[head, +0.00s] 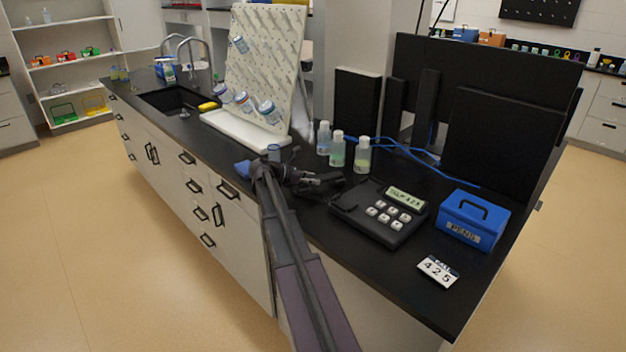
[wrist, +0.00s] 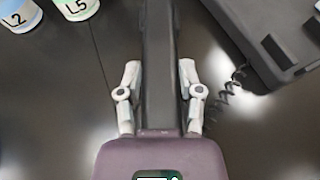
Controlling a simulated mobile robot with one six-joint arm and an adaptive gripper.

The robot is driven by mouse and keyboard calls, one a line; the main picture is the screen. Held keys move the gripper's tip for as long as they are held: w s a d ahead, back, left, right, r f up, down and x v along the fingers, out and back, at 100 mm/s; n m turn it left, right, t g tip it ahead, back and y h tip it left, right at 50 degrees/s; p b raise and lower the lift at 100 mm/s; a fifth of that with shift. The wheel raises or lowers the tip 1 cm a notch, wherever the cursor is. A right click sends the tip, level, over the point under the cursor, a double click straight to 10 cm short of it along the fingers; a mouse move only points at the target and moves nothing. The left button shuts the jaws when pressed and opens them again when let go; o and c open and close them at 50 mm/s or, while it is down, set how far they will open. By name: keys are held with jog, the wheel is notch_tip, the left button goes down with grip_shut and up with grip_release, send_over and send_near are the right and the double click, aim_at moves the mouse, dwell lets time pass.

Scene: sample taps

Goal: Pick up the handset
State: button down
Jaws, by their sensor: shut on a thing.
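The dark handset (wrist: 158,60) runs lengthwise between the two pale fingers of my gripper (wrist: 159,95) in the wrist view, and the gripper is shut on it. In the head view my gripper (head: 318,181) is just left of the black telephone base (head: 345,207); the handset there is dark and partly hidden by the gripper. The base also shows at the right of the wrist view (wrist: 250,30), with a coiled cord beside it. The handset is apart from the base. I cannot tell whether it touches the bench.
Several capped bottles (head: 363,155) stand behind the gripper on the black bench. A blue box (head: 474,220) and a white card reading 425 (head: 438,271) are right of the telephone. A white pegboard (head: 262,70) with hanging bottles stands at the back left. Dark panels stand behind.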

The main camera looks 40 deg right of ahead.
jog(key=shift+r+p, duration=4.45)
jog(key=shift+r, duration=0.2)
